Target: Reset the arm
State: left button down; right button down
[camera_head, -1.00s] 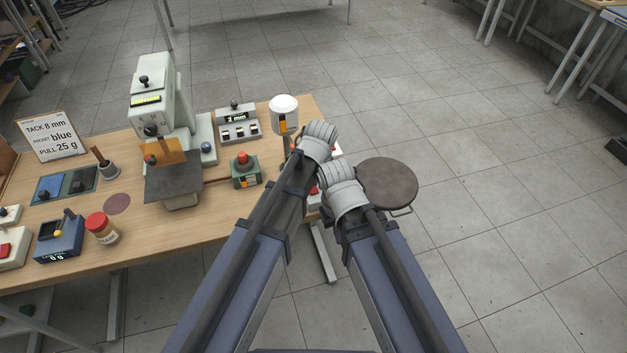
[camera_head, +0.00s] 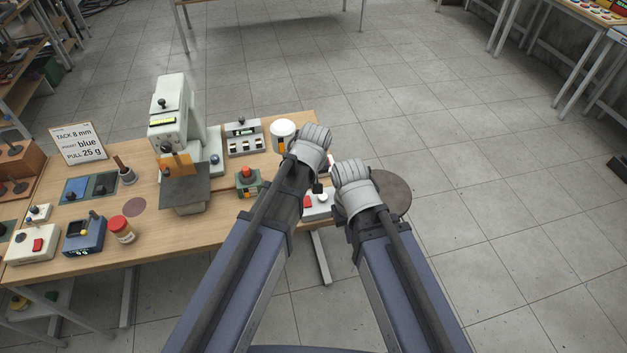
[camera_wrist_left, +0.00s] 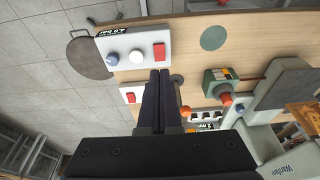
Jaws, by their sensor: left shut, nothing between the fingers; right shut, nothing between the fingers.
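My left gripper (camera_wrist_left: 157,75) shows in the left wrist view as two dark fingers, shut with nothing between them, above the table. In the head view the end of my left arm is over the right end of the wooden table, beside the white-topped cylinder. The end of my right arm is just right of it, partly covering the round dark stool. My right gripper's fingers are hidden in the head view, and the left wrist view does not show them.
The wooden table (camera_head: 165,235) carries a grey press (camera_head: 173,115), a small green box with a red button (camera_head: 248,180), a red-lidded jar (camera_head: 121,230) and a blue device (camera_head: 84,236). A sign (camera_head: 78,144) stands at the left. The dark stool (camera_head: 392,191) is right of the table. Open floor lies beyond.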

pick_arm(q)
jog(key=shift+s, duration=0.1)
dwell(0.4)
jog(key=s+m+g, duration=0.3)
jog(key=s+m, duration=0.4)
jog(key=s, duration=0.8)
jog(key=shift+s+a+f+y, duration=0.2)
jog(key=shift+a+f+y, duration=0.05)
jog(key=shift+f+y, duration=0.05)
jog(key=c, duration=1.6)
grip_release()
